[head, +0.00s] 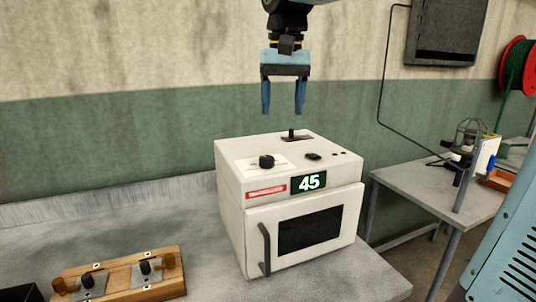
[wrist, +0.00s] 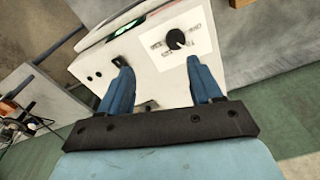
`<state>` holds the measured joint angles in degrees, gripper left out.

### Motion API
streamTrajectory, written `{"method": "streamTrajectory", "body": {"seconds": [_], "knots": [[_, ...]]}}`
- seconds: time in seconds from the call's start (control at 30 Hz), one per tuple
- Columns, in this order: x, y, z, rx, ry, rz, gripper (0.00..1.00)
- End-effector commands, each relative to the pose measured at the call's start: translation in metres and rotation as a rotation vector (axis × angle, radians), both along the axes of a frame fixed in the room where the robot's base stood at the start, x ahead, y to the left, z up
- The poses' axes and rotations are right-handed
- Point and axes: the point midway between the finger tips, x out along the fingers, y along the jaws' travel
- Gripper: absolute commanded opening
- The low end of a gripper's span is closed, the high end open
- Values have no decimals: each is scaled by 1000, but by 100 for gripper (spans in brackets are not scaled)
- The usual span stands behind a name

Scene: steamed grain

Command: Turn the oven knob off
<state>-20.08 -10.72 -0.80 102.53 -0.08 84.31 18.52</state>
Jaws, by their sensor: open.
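The white oven (head: 230,205) stands on the grey bench, with a dark window in its door and a green display reading 45. Its round black knob (head: 266,161) sits on a white label on the sloped top, left of centre. In the wrist view the knob (wrist: 175,39) shows a white pointer mark, with label print around it that is too small to read. My gripper (head: 284,112) is open and empty, pointing down above the back of the oven, apart from the knob. In the wrist view its blue fingers (wrist: 162,75) are spread, with the knob beyond them.
A black lever (head: 292,134) stands at the oven's back top, below my gripper. A small black switch (head: 313,156) is right of the knob. A wooden board with metal fittings (head: 135,262) lies on the bench (head: 200,235) at left. A side table (head: 405,185) stands at right.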

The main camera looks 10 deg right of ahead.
Motion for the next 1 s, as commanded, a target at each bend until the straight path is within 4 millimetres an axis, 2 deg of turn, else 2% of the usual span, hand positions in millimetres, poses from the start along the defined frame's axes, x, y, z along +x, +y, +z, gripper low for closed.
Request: {"method": "streamTrajectory", "body": {"seconds": [0.03, 0.13, 0.37, 0.57, 1.0], "knots": [[7, 11, 4, -7, 18, 6, 64], [15, 24, 9, -16, 45, 5, 64], [20, 33, 7, -25, 67, 4, 64], [19, 33, -20, -25, 67, 5, 64], [19, 33, -96, -25, 67, 6, 64]]}}
